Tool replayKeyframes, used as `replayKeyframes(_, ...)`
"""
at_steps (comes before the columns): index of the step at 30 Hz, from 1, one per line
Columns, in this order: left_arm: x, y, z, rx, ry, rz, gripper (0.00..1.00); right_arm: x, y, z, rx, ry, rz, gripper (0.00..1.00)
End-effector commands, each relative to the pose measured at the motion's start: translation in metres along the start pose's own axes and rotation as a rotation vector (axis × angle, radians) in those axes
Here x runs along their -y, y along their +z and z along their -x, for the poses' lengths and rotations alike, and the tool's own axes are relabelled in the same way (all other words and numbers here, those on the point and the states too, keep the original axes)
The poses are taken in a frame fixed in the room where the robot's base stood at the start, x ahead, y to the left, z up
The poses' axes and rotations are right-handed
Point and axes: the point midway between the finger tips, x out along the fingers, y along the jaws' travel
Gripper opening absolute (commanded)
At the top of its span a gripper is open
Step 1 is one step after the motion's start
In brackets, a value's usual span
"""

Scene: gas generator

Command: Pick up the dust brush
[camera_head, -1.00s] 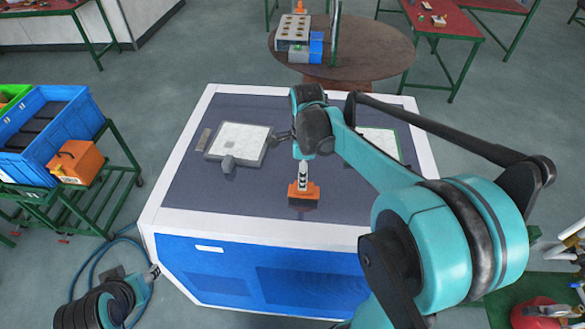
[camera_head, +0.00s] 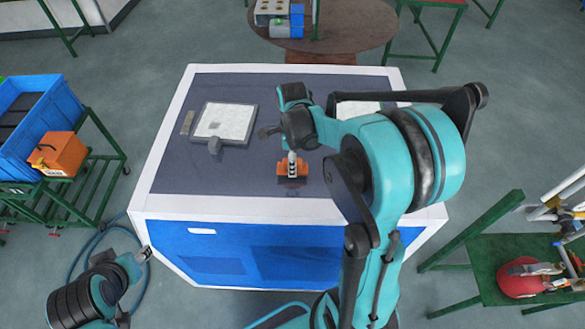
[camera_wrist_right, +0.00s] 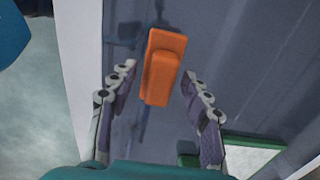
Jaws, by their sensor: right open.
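The orange dust brush (camera_head: 293,172) lies on the dark table top near its front edge. It also shows as an orange block in the right wrist view (camera_wrist_right: 164,62). My right gripper (camera_head: 292,160) is over the brush. In the right wrist view my right gripper (camera_wrist_right: 158,73) is open, with one finger on each side of the brush and gaps between. My left gripper (camera_head: 145,254) is low at the left, off the table's front left corner, and too small to tell its jaws.
The white-rimmed table (camera_head: 165,130) carries a pale square plate (camera_head: 224,122) and a second plate (camera_head: 358,109) partly behind my right arm. A green cart with a blue crate (camera_head: 35,130) and an orange box (camera_head: 60,154) stands at left. A green stand (camera_head: 490,258) is at right.

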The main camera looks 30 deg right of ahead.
Motion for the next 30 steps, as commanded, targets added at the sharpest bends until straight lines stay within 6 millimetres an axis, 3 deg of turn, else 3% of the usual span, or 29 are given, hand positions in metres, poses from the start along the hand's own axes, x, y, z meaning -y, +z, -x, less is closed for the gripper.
replayKeyframes(1, 0.0, 0.0, 0.0, 0.0, 0.0, 0.0, 0.44, 0.0, 0.0, 0.0, 0.0, 0.0, 0.0, 0.48)
replayKeyframes(6, 0.0, 0.0, 0.0, 0.0, 0.0, 0.0, 0.44, 0.0, 0.0, 0.0, 0.0, 0.0, 0.0, 0.03)
replayKeyframes(7, 0.0, 0.0, 0.0, 0.0, 0.0, 0.0, 0.44, 0.0, 0.0, 0.0, 0.0, 0.0, 0.0, 0.0)
replayKeyframes(20, 0.0, 0.0, 0.0, 0.0, 0.0, 0.0, 0.44, 0.0, 0.0, 0.005, 0.0, 0.0, 0.0, 0.0)
replayKeyframes(28, 0.0, 0.0, 0.0, 0.0, 0.0, 0.0, 0.44, -0.001, 0.0, 0.044, 0.001, 0.002, 0.001, 0.0)
replayKeyframes(30, 0.0, 0.0, 0.0, 0.0, 0.0, 0.0, 0.44, -0.01, -0.017, 0.052, 0.0, 0.002, -0.005, 0.0)
